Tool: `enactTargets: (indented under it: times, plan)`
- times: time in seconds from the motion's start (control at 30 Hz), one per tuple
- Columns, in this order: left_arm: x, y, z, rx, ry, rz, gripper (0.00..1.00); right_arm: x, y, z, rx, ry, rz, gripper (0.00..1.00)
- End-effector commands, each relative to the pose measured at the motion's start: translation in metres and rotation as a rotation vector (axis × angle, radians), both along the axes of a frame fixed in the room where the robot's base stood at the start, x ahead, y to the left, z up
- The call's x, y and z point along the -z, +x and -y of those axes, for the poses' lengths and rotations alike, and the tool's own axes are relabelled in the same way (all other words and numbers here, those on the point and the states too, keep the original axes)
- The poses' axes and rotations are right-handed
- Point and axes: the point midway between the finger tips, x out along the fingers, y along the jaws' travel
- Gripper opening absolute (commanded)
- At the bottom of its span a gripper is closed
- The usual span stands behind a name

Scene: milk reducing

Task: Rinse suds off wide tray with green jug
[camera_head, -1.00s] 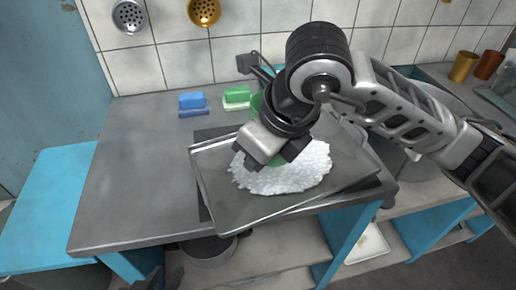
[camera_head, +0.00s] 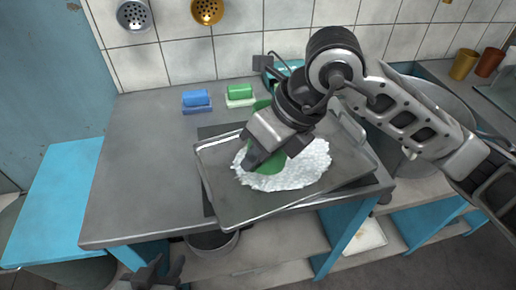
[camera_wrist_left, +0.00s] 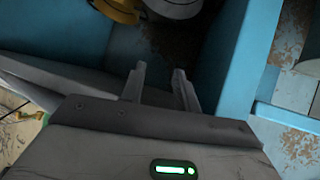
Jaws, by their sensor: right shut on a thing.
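The wide grey tray (camera_head: 235,213) lies on the counter, skewed to the counter's edge. A patch of white suds (camera_head: 305,170) covers its middle. My right gripper (camera_head: 275,155) is above the tray, shut on the green jug (camera_head: 263,160). The jug looks tilted over the left part of the suds, and the gripper hides much of it. I cannot see whether water is coming out. My left gripper (camera_head: 156,274) is low at the counter's front, away from the tray. In the left wrist view its fingers (camera_wrist_left: 160,85) are apart with nothing between them.
Blue (camera_head: 195,98) and green (camera_head: 240,92) sponges sit at the back of the counter. A large metal pot (camera_head: 430,110) stands right of the tray. Another pot (camera_head: 212,242) is on the shelf below. The counter left of the tray is clear.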

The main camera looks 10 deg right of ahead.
Motion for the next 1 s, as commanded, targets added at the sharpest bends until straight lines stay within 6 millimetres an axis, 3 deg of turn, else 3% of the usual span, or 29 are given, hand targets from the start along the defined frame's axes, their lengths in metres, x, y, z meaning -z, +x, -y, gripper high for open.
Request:
enactTargets:
  times: [0.53, 1.0]
  plan:
    - [-0.008, -0.005, -0.005, 0.015, 0.049, -0.025, 0.31, -0.029, 0.001, 0.001, 0.002, 0.242, -0.209, 0.00]
    - [-0.002, -0.006, -0.005, 0.018, 0.054, -0.032, 0.31, -0.043, 0.011, 0.012, 0.003, 0.503, -0.434, 0.00]
